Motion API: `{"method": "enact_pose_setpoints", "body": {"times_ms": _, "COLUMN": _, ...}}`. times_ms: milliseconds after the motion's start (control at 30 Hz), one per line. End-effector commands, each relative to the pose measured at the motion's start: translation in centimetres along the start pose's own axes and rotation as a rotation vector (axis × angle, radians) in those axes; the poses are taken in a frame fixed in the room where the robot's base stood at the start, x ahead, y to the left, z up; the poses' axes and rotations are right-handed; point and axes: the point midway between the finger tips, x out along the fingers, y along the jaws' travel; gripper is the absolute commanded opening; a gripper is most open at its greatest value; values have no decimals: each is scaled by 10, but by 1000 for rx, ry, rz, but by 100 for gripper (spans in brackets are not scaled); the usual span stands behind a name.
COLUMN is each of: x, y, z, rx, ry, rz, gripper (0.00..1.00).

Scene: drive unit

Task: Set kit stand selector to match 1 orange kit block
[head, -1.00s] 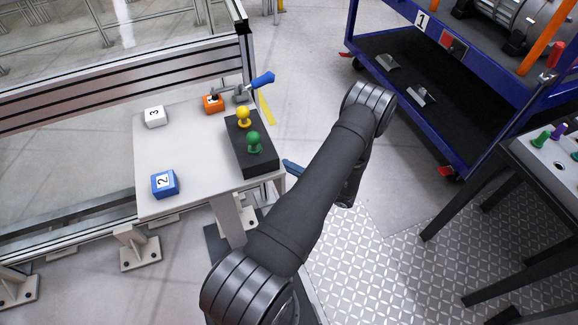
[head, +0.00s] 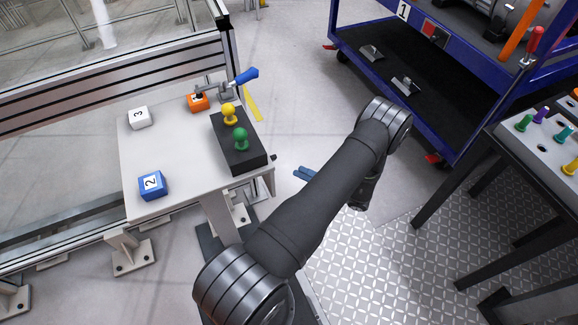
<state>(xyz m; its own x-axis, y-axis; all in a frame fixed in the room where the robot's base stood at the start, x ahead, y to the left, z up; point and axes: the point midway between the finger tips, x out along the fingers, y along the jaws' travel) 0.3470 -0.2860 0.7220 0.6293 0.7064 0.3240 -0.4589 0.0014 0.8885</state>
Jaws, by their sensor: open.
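The kit stand (head: 185,185) is a pale table at the left. An orange block (head: 198,102) lies at its back edge, beside a metal clamp with a blue handle (head: 244,76). A white block marked 3 (head: 139,117) and a blue block marked 2 (head: 152,186) lie on the left side. A black box (head: 246,160) on the right edge carries a yellow knob (head: 229,113) and a green knob (head: 240,139). I cannot tell which part is the selector. My gripper (head: 304,174) shows only as blue fingertips right of the stand, apart from it; the rest is hidden behind my arm.
A blue trolley (head: 425,105) with a black shelf and a plate marked 1 stands at the back right. A table with coloured pegs (head: 540,150) stands at the right edge. A metal fence rail (head: 110,85) runs behind the stand.

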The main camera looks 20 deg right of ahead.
Motion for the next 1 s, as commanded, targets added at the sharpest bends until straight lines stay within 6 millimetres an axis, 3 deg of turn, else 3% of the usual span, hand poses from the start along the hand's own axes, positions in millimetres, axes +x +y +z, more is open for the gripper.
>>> {"method": "enact_pose_setpoints", "body": {"times_ms": 200, "x": -23, "y": 0, "z": 0, "rx": 0, "ry": 0, "rz": 1, "gripper": 64}}
{"method": "enact_pose_setpoints", "body": {"times_ms": 500, "x": -26, "y": 0, "z": 0, "rx": 1, "ry": 1, "rz": 1, "gripper": 64}}
{"method": "enact_pose_setpoints", "body": {"times_ms": 633, "x": -31, "y": -2, "z": -6, "rx": 3, "ry": -2, "rz": 0, "gripper": 40}}
{"method": "enact_pose_setpoints", "body": {"times_ms": 833, "x": -54, "y": -13, "z": -39, "rx": 5, "ry": -2, "rz": -2, "gripper": 1}}
{"method": "enact_pose_setpoints", "body": {"times_ms": 1000, "x": -37, "y": -12, "z": -40, "rx": 6, "ry": 4, "rz": -2, "gripper": 0}}
